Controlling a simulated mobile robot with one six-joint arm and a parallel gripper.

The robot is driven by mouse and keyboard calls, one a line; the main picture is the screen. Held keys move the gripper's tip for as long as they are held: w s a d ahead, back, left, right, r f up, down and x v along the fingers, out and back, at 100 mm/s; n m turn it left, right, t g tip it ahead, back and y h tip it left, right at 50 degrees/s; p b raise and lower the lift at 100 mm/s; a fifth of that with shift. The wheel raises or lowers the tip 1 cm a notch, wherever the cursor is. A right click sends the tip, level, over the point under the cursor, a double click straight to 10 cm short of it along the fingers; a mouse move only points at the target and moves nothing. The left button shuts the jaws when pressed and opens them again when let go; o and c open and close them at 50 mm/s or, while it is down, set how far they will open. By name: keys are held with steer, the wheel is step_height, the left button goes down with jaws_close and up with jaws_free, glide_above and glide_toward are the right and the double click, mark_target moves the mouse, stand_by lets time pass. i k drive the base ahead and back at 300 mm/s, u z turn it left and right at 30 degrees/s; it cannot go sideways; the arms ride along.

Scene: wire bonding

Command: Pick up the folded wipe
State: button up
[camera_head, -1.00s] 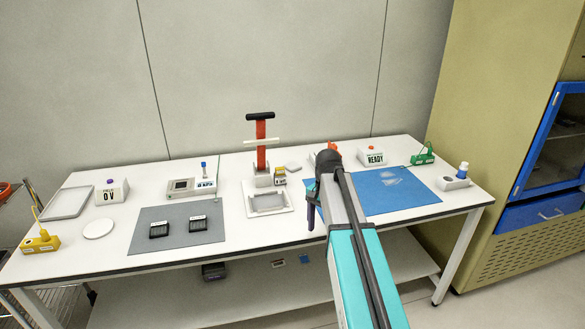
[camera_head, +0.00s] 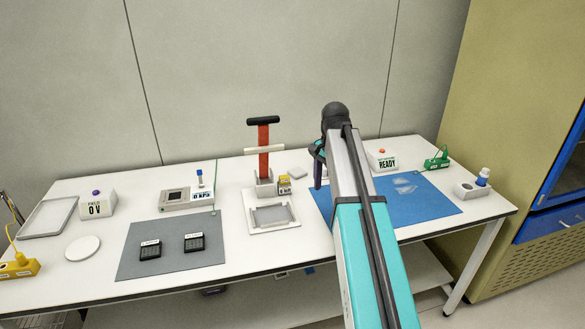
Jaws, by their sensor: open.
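A small pale grey flat square (camera_head: 297,172) lies on the white table behind the blue mat's left edge, right of the red-posted press; it looks like the folded wipe, but is too small to be sure. Pale, glossy flat pieces (camera_head: 405,184) lie on the blue mat and are hard to make out. My gripper (camera_head: 317,168) is open, seen from behind and partly hidden by my arm. It hangs to the right of the grey square in the picture; its height above the table is unclear.
The red-posted press (camera_head: 264,160) with its white tray (camera_head: 251,222) stands left of my gripper. The blue mat (camera_head: 430,207) is right, with the READY box (camera_head: 383,160) behind it. A grey mat (camera_head: 135,262) with two black trays lies left. The table's front strip is clear.

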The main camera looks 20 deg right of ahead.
mark_target(297, 173)
steer(key=i, duration=1.2)
